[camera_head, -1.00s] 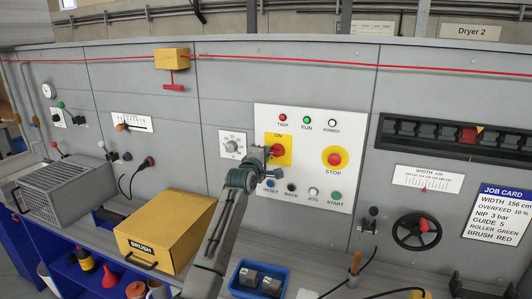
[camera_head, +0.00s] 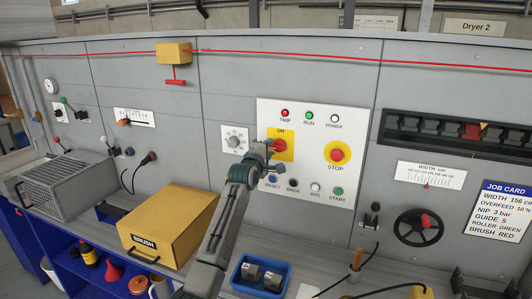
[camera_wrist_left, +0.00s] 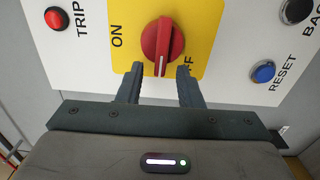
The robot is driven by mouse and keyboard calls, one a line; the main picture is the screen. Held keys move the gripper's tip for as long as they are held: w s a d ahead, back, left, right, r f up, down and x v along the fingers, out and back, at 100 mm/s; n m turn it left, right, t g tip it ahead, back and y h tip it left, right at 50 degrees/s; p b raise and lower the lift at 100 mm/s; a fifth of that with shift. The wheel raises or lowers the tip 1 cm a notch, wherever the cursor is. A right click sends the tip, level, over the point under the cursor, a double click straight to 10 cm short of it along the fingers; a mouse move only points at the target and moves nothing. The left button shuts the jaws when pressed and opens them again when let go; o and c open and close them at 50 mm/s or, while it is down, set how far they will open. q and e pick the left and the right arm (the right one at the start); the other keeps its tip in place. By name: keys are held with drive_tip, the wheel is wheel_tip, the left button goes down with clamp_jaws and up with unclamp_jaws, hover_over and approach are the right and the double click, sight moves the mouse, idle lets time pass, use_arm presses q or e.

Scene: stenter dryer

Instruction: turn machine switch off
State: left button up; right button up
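The machine switch is a red rotary knob (camera_head: 279,146) on a yellow plate (camera_head: 289,133) of the white control panel. In the left wrist view the knob (camera_wrist_left: 162,45) has a white mark at its lower end, between the ON label and a label partly hidden by a finger, showing only an F. My left gripper (camera_head: 268,156) is in front of the plate. In the wrist view its two fingers (camera_wrist_left: 159,84) are apart and empty, just short of the knob, one on each side of its lower end. My right gripper is not in view.
Near the switch are the red STOP button (camera_head: 337,155), the blue RESET button (camera_head: 272,179) and the TRIP lamp (camera_head: 285,113). A grey dial (camera_head: 234,142) is to the left. A yellow BRUSH box (camera_head: 165,230) and a blue tray (camera_head: 258,278) sit on the ledge below.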

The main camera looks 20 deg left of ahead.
use_arm(q)
drive_tip(key=s+b, duration=0.4)
drive_tip(key=s, duration=0.6)
drive_tip(key=shift+s+a, duration=0.2)
drive_tip(key=shift+s, duration=0.15)
